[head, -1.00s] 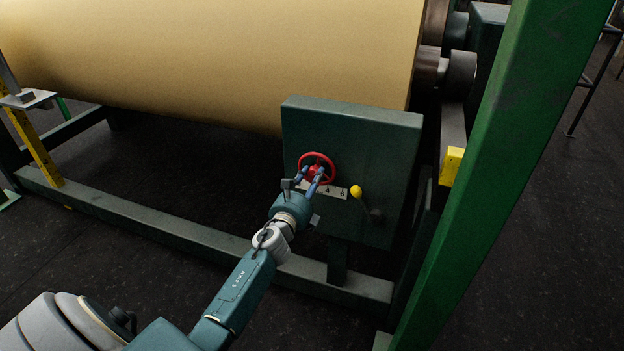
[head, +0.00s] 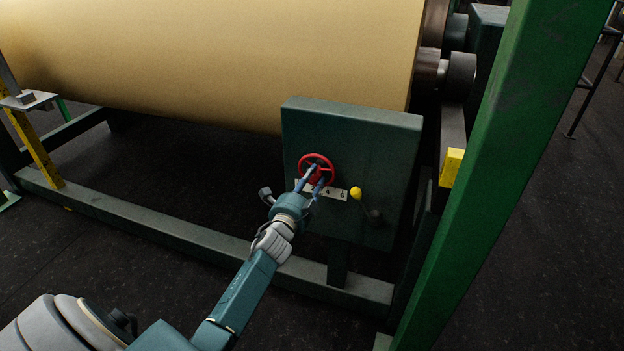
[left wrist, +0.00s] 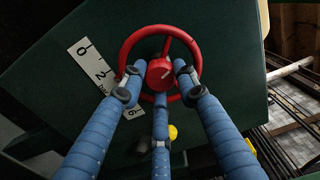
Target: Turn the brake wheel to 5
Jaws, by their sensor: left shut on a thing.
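The red brake wheel (head: 329,162) sits on the front of a dark green box (head: 375,140). My left gripper (head: 315,174) reaches it from below left. In the left wrist view its three blue fingers are closed around the wheel's red hub (left wrist: 160,73), inside or at the rim. The hub bears a short pale mark. A spoke runs from the hub toward the upper right. A white number plate (left wrist: 90,62) behind the wheel shows 0, 2 and 6; fingers cover part of it.
A lever with a yellow knob (head: 356,192) stands right of the plate, close to the gripper. A large tan roll (head: 220,60) lies above and behind. A green post (head: 490,170) rises at right. A low frame beam (head: 150,222) crosses below.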

